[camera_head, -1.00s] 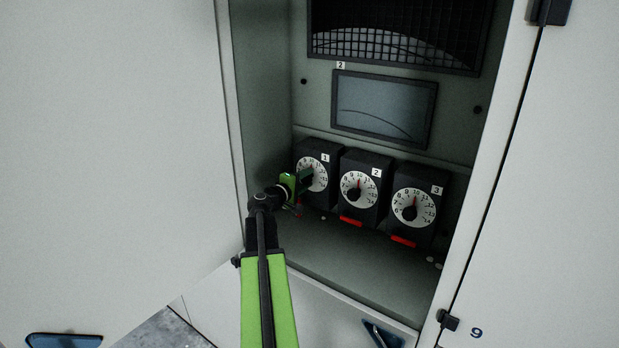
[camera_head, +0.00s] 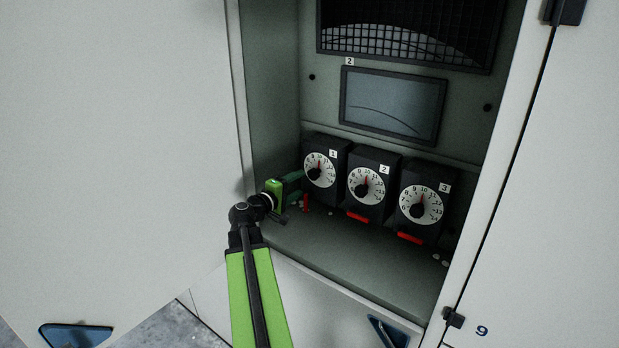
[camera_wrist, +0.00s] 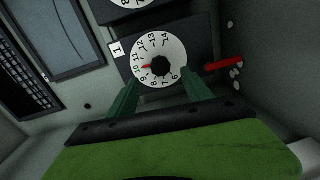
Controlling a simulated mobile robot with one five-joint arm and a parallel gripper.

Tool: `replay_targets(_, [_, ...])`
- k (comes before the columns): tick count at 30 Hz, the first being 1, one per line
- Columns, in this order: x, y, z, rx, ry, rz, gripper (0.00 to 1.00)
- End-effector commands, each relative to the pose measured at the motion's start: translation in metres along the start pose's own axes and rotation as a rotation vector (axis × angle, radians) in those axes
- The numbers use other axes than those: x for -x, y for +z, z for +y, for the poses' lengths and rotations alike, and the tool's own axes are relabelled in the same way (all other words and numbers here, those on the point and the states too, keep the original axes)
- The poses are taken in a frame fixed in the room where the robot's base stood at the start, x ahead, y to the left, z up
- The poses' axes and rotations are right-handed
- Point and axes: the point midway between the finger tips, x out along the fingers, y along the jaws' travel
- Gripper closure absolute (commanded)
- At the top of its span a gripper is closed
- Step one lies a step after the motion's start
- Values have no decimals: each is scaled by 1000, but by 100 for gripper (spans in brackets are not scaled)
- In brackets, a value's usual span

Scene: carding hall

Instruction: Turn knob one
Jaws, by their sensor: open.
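Knob one (camera_head: 314,174) is a black knob on a white numbered dial, on the leftmost black box labelled 1. Its red pointer stands near 10 in the head view. In the wrist view the knob (camera_wrist: 160,66) lies ahead of and between my fingertips, with its whole front uncovered. My gripper (camera_head: 299,178) is green, open and empty, just left of box 1. In the wrist view its fingers (camera_wrist: 161,90) sit apart on either side of the lower dial; the knob is not gripped.
Knobs two (camera_head: 361,189) and three (camera_head: 416,210) stand to the right, with red bars below. The cabinet's left wall (camera_head: 270,100) is close to my gripper. A dark screen (camera_head: 392,104) is above.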

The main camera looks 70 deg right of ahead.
Motion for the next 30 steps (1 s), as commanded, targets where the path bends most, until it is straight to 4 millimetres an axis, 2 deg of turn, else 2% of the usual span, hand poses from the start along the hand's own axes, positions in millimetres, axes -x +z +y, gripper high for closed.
replay_targets(1, [17, 2, 1, 0, 0, 2, 42])
replay_targets(3, [34, 2, 1, 1, 0, 3, 42])
replay_targets(9, [66, 2, 0, 0, 0, 1, 42])
replay_targets(14, [73, 2, 0, 0, 0, -2, 42])
replay_targets(30, [73, 1, 0, 0, 0, 0, 42])
